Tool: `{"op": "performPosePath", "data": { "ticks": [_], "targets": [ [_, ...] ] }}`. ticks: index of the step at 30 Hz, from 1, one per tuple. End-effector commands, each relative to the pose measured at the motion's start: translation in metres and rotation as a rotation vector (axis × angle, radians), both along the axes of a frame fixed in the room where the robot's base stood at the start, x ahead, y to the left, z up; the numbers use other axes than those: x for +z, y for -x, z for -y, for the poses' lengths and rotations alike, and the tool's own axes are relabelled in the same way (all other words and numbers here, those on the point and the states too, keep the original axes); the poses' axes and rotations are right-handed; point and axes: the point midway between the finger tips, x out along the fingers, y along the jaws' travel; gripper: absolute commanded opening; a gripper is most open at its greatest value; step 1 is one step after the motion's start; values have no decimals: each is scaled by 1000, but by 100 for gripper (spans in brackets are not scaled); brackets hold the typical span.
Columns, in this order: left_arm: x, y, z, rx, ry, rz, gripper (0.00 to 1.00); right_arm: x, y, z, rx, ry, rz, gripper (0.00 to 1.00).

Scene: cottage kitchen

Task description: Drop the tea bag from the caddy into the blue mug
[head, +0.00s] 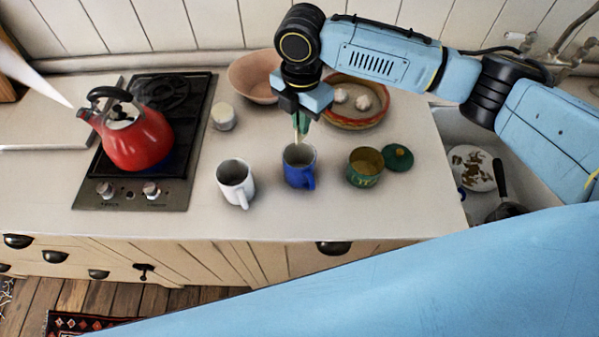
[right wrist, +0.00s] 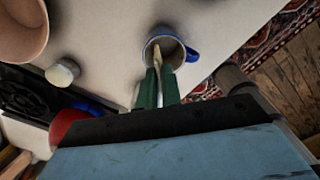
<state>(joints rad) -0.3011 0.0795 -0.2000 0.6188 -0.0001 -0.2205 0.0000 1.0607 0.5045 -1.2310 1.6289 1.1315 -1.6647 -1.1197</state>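The blue mug (head: 299,177) stands upright on the counter in the head view, its handle toward the front. My right gripper (head: 300,124) is above the mug's opening, green fingers pointing down. In the right wrist view the fingers (right wrist: 157,88) are close together on a thin pale thing, apparently the tea bag (right wrist: 157,60), which reaches over the mug (right wrist: 193,54). Whether it touches the mug is unclear. The green caddy (head: 364,174) stands open to the right of the mug, with brownish contents. Its lid (head: 398,157) lies beside it. My left gripper is not in view.
A white mug (head: 235,185) stands close left of the blue mug. Behind are a pinkish bowl (head: 248,82), a small white jar (head: 223,117) and a round tray (head: 356,123). A steaming red kettle (head: 138,142) sits on the hob at left. A sink (head: 453,128) is at right.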

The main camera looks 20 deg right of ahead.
Motion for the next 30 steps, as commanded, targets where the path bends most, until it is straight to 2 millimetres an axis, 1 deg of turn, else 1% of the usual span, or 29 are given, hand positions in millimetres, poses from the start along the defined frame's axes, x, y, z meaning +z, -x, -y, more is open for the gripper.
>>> {"op": "performPosePath", "data": {
  "ticks": [8,9,14,23,26,29,30],
  "targets": [
    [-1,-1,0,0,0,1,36,0,0,0,0,-1,1,2],
    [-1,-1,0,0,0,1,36,0,0,0,0,-1,1,10],
    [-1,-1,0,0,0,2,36,0,0,0,0,-1,1,31],
    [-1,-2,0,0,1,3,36,1,0,0,0,-1,1,32],
    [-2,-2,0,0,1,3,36,9,-1,0,0,-2,3,32],
    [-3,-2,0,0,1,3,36,24,-1,0,1,-2,5,32],
    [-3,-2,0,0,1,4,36,33,-1,0,1,-2,6,32]
  ]
}}
